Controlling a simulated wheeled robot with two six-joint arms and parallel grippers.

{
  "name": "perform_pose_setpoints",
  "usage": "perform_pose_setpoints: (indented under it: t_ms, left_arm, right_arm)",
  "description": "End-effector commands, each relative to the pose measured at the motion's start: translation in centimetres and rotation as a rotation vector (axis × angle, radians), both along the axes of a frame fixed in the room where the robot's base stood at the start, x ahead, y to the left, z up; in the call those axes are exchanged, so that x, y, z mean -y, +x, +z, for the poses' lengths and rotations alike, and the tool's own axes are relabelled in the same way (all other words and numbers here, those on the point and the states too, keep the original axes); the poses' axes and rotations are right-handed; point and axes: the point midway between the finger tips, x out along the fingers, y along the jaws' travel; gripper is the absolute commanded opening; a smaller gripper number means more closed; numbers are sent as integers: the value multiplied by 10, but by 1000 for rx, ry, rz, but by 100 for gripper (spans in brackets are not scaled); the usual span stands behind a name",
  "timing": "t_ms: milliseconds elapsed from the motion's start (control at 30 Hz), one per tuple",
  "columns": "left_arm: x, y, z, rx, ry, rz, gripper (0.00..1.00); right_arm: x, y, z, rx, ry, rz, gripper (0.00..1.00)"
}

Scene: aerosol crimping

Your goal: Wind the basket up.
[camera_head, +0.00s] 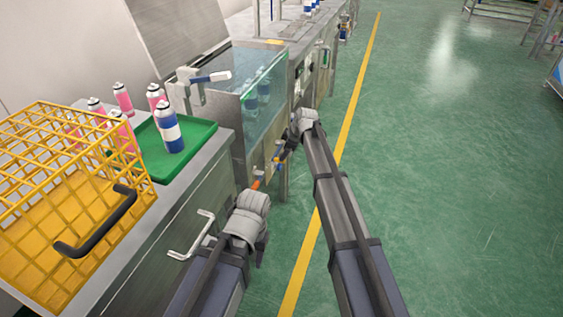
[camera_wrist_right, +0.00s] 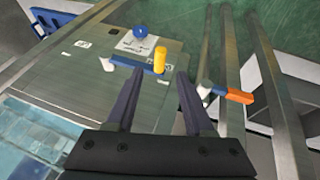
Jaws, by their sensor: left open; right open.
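A crank with a blue arm (camera_wrist_right: 138,66) and an upright yellow knob (camera_wrist_right: 160,58) is on the metal front panel in the right wrist view. My right gripper (camera_wrist_right: 158,82) is open and empty, its two fingers pointing toward the crank, with the yellow knob just beyond the gap. In the head view my right gripper (camera_head: 290,150) is by the tank's front. My left gripper (camera_head: 262,250) hangs low by the counter front, away from the crank. A yellow wire basket (camera_head: 130,165) with a black handle stands on the left counter. Cans (camera_head: 264,87) show through the tank glass (camera_head: 245,75).
An orange-and-blue lever (camera_wrist_right: 238,95) sits right of the crank, close to my right finger. A blue ball knob (camera_wrist_right: 140,32) is on a white plate. A green tray (camera_head: 190,142) holds spray cans.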

Motion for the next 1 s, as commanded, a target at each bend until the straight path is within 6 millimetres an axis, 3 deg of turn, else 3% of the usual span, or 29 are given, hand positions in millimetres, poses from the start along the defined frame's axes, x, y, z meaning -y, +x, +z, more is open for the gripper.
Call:
perform_pose_setpoints:
  t_ms: [33, 300, 700, 1000]
  left_arm:
    - [0, 0, -13, 0, 1, 0, 47]
    - [-1, 1, -43, 2, 7, -2, 47]
    - [-2, 1, -46, 4, 8, -3, 47]
    - [-2, 1, -46, 3, 8, -3, 47]
  right_arm:
    - [-2, 4, -13, 0, 0, 1, 53]
    - [-11, 17, -43, 0, 0, 0, 53]
    - [-14, 19, -47, 0, 0, -1, 52]
    - [-13, 19, -47, 0, 0, -1, 18]
